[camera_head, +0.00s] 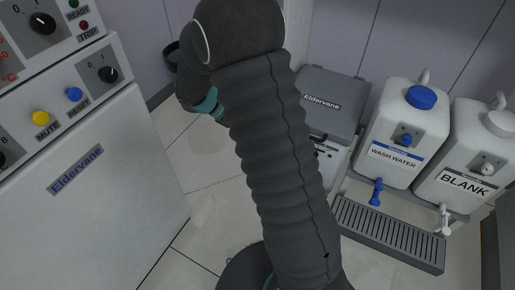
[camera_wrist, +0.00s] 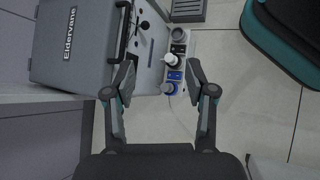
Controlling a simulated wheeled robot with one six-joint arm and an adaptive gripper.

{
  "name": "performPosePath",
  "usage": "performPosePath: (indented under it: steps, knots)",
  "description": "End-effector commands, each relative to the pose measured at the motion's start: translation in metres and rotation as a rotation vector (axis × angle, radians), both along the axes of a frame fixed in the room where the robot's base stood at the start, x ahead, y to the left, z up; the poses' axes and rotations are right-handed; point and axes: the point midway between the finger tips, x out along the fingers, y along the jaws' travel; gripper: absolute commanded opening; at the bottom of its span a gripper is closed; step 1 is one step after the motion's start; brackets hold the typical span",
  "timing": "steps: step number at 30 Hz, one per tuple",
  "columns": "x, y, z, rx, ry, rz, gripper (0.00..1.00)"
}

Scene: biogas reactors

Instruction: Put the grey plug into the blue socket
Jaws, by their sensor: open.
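In the wrist view my gripper (camera_wrist: 162,72) is open, with its two fingers apart and nothing held between them. Beyond the fingertips, a pale strip of connectors (camera_wrist: 188,62) runs along the side of a grey case. A grey round connector (camera_wrist: 179,34), which looks like the grey plug, is at the strip's far end. A white connector (camera_wrist: 170,60) is near its middle. A blue part (camera_wrist: 174,75), possibly the blue socket, and a blue round connector (camera_wrist: 168,89) are at the near end. Which blue part is the socket is unclear. The head view does not show the gripper or strip.
The grey Eldervane case (camera_wrist: 80,45) is left of the strip; it also shows in the head view (camera_head: 335,100). Wash water (camera_head: 400,130) and blank (camera_head: 465,160) containers stand right, above a grate (camera_head: 390,235). A control cabinet (camera_head: 85,180) is left. Floor is open between.

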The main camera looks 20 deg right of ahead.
Motion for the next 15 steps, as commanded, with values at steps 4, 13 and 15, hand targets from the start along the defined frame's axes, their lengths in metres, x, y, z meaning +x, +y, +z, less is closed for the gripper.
performPosePath:
  steps: [4,13,15]
  knots:
    - [-0.028,0.006,0.037,0.104,-0.131,-0.076,0.55]
    - [-0.084,0.025,0.092,0.316,-0.387,-0.212,0.55]
    - [-0.097,0.031,0.102,0.365,-0.448,-0.242,0.55]
